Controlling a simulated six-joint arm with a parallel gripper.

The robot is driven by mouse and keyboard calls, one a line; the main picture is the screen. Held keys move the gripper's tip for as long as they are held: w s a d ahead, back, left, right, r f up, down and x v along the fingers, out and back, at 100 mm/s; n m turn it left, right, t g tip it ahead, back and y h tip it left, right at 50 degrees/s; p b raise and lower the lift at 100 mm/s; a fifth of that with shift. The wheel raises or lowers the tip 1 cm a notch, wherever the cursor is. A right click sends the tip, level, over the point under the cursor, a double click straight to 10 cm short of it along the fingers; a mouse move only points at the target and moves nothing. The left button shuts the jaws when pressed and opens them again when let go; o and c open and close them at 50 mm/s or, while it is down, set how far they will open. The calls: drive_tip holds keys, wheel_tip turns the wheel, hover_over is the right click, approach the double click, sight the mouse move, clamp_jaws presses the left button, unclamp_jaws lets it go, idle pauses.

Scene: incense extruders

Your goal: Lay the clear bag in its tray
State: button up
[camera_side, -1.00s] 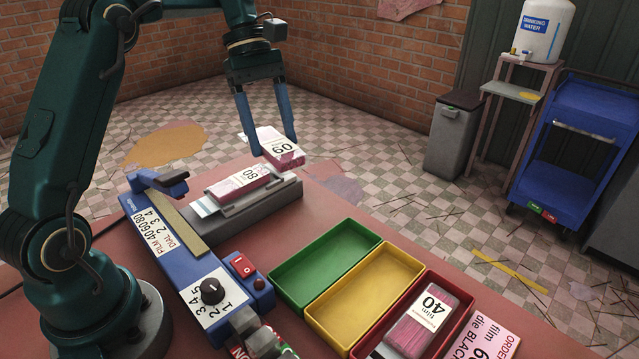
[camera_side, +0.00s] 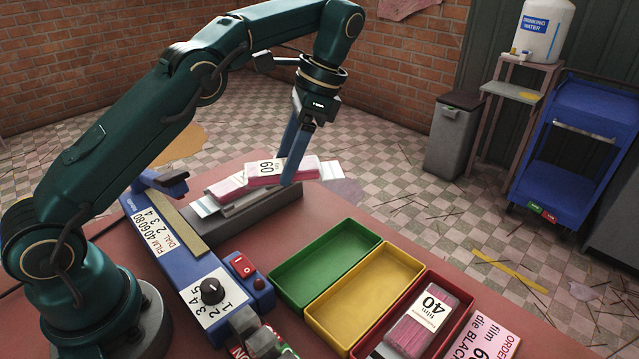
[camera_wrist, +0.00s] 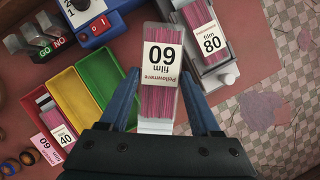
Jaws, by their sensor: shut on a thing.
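My gripper (camera_side: 290,178) is shut on a clear bag of pink sticks labelled 60 film (camera_side: 268,169). In the wrist view the bag (camera_wrist: 160,70) sits between the two blue fingers (camera_wrist: 160,88), its label reading upside down. It is held above the grey sealer bed, beside the bag labelled 80 film (camera_wrist: 208,42), which it partly hides in the side view. The green tray (camera_side: 330,250) and yellow tray (camera_side: 365,290) are empty. The red tray (camera_side: 462,325) holds a bag labelled 40 film (camera_side: 420,318).
The blue machine (camera_side: 190,265) with a dial and red switch stands left of the trays. A pink order card (camera_side: 487,338) lies right of the red tray. Red tabletop is bare between the grey bed (camera_side: 262,205) and the green tray.

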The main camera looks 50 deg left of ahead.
sight(313, 166)
drive_tip(key=m, duration=0.1)
drive_tip(key=w+m, duration=0.1)
drive_tip(key=d+m+y, duration=0.1)
drive_tip(key=shift+w+f+t, duration=0.15)
drive_tip(key=shift+f+t, duration=0.1)
drive_tip(key=shift+t, duration=0.05)
drive_tip(key=m, duration=0.2)
drive_tip(key=w+d+m+t, duration=0.1)
drive_tip(key=m, duration=0.1)
drive_tip(key=f+m+t+y, duration=0.1)
drive_tip(key=shift+w+d+m, duration=0.15)
drive_tip(key=shift+d+m, duration=0.25)
drive_tip(key=s+d+f+m+t+h, duration=0.2)
drive_tip(key=d+m+t, duration=0.1)
drive_tip(key=d+m, duration=0.6)
drive_tip(key=s+d+f+m+t+h, duration=0.1)
drive_tip(key=d+m+t+h, duration=0.15)
drive_tip(key=d+m, duration=0.7)
drive_tip(key=shift+a+f+m, duration=0.35)
drive_tip(key=shift+a+f, duration=0.05)
drive_tip(key=shift+f, duration=0.4)
drive_tip(key=shift+a+f+m, duration=0.35)
drive_tip(key=shift+a+f, duration=0.05)
drive_tip(key=shift+f, duration=0.4)
drive_tip(key=shift+a+f+m, duration=0.35)
drive_tip(key=shift+a+f, duration=0.05)
drive_tip(key=shift+f, duration=0.4)
drive_tip(key=o, duration=1.5)
drive_tip(key=shift+c, duration=0.2)
